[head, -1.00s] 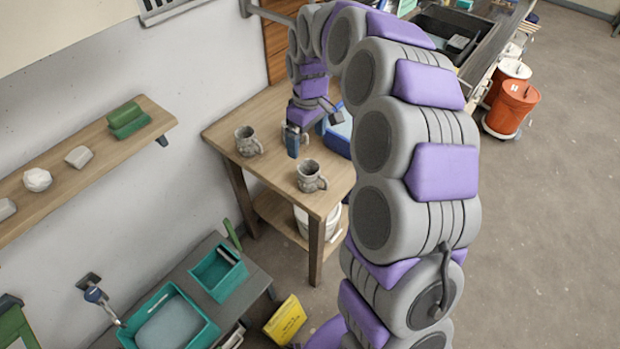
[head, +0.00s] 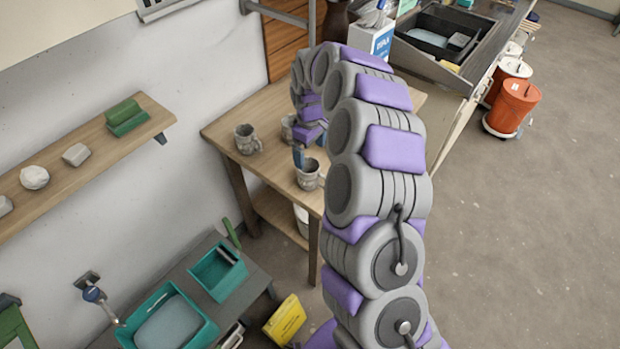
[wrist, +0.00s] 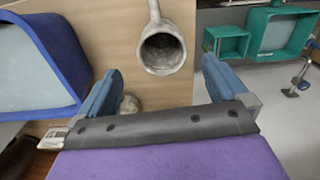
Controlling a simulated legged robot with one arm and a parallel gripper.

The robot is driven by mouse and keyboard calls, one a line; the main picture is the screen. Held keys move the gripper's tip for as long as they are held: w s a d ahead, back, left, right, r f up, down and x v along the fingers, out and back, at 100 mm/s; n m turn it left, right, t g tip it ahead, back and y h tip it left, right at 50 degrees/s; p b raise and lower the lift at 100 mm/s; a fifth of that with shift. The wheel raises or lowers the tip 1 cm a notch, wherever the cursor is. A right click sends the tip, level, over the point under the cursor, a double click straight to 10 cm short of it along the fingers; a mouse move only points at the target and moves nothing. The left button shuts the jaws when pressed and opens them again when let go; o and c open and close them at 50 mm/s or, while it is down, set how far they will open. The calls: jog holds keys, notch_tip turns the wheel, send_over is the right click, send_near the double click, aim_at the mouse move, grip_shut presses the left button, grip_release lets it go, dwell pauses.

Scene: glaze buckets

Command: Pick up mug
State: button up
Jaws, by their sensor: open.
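Three grey, textured mugs stand on the wooden table in the head view: one at the left (head: 246,139), one further back (head: 289,128) partly hidden by my arm, and one near the front edge (head: 307,178). My gripper (head: 298,158) is low over the table, just beside and above the front mug. In the wrist view, my gripper (wrist: 162,68) is open, its two blue fingers wide apart. A mug (wrist: 163,50) shows its open rim ahead of and between the fingertips, handle pointing up in the picture. Another mug (wrist: 129,104) is mostly hidden behind the gripper.
The wooden table (head: 222,125) has bare room around the mugs. A blue-rimmed tray (wrist: 72,45) lies left in the wrist view. A wall shelf (head: 80,165), teal tubs (head: 205,325), a sink counter and orange bucket (head: 515,105) stand apart.

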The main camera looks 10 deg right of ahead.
aim_at(310, 159)
notch_tip(310, 159, down, 4)
jog(key=shift+f, duration=0.1)
jog(key=shift+s+f+b, duration=0.15)
jog(key=shift+f+b, duration=0.65)
jog(key=shift+f, duration=1.85)
jog(key=shift+r, duration=0.1)
jog(key=shift+c, duration=0.2)
jog(key=c, duration=1.2)
jog(key=shift+o, duration=0.2)
